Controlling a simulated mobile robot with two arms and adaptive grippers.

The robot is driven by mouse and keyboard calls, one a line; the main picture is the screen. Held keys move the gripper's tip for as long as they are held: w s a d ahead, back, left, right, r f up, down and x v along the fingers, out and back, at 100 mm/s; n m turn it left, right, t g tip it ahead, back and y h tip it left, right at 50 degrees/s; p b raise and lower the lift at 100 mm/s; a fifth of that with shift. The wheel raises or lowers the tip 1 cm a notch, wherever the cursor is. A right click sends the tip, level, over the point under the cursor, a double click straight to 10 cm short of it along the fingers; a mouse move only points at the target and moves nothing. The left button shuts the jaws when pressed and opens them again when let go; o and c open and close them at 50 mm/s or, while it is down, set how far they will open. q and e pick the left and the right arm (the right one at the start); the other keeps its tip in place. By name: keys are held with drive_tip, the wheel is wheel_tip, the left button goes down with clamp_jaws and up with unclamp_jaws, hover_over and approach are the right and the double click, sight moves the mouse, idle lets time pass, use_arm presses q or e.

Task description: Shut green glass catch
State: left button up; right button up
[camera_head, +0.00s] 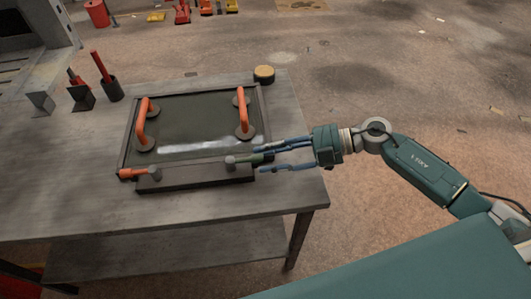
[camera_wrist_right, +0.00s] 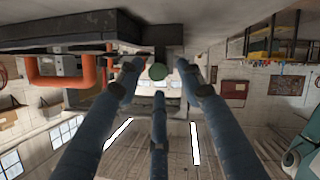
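A frame (camera_head: 190,93) holding a dark glass pane (camera_head: 195,112) lies on the grey bench. Two catches sit along its near edge. The green catch (camera_head: 240,160) is at the right, its handle lying sideways; an orange catch (camera_head: 132,173) is at the left. My right gripper (camera_head: 262,160) reaches in from the right, fingers apart around the green catch's handle end. In the right wrist view the round green end (camera_wrist_right: 157,71) sits between the spread blue fingers, with no clear contact. My left gripper is out of view.
Two orange-handled suction lifters (camera_head: 142,125) (camera_head: 242,112) stand on the pane. A yellow-topped round pot (camera_head: 264,73) is behind the frame's right corner. Red-handled tools in dark holders (camera_head: 112,90) stand at the back left. The bench's near left top (camera_head: 60,205) is clear.

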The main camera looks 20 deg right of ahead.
drive_tip(key=shift+w+a+f, duration=0.1)
drive_tip(key=shift+a+f, duration=0.1)
drive_tip(key=shift+a, duration=0.15)
drive_tip(key=shift+c, duration=0.2)
clamp_jaws()
